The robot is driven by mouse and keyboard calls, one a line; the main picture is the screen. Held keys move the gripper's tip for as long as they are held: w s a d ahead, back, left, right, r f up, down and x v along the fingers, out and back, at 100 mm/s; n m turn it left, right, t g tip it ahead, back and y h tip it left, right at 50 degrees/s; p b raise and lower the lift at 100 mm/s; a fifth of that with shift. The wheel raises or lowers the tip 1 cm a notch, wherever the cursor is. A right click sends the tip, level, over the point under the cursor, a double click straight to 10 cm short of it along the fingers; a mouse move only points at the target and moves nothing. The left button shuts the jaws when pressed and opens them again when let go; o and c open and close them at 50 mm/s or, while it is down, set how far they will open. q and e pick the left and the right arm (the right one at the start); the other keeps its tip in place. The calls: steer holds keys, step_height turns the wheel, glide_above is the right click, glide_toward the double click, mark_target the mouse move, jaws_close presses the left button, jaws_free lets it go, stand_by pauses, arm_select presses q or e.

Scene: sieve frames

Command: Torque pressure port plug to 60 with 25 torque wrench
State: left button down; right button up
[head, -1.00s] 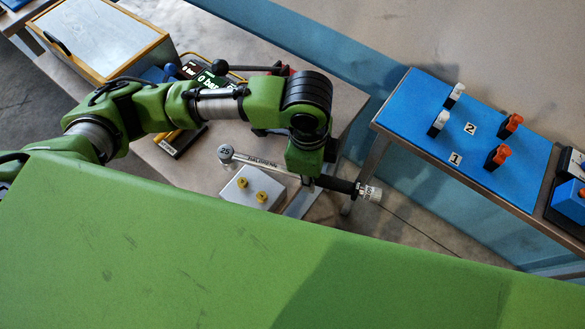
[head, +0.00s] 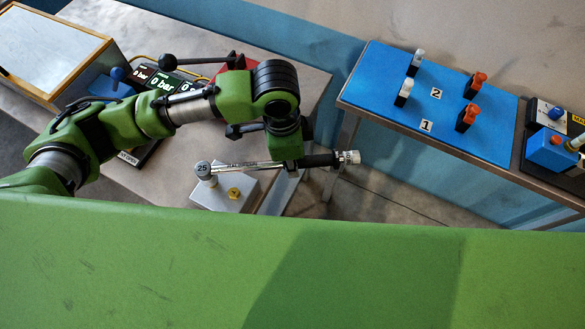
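The torque wrench (head: 240,167) marked 25 lies across the view, with its round head (head: 203,170) at the left and its black grip ending in a pale scale knob at the right. My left gripper (head: 287,168) is on the wrench near its grip; the fingers are mostly hidden under my wrist. The wrench head is over the left part of a light grey block (head: 210,198) on the table. One yellow plug (head: 234,193) shows on the block; the head covers the spot of the other. I cannot tell whether the head touches it. My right gripper is not in view.
Pressure displays reading 0 bar (head: 162,83) and a black lever with a red part (head: 228,67) stand behind my arm. A wood-framed box (head: 45,50) is at upper left. A blue board (head: 385,100) with white and orange pieces is on the right bench.

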arm_select(q)
steer(key=w+a+n+p, duration=0.3)
steer(key=w+a+n, duration=0.2)
steer(key=w, duration=0.5)
steer(key=shift+w+a+n+p, duration=0.15)
steer(key=shift+w+n+p, duration=0.15)
steer(key=shift+n, duration=0.7)
steer(key=shift+r, duration=0.1)
steer(key=shift+p, duration=0.6)
steer(key=shift+f, duration=0.95)
stand_by(0.4)
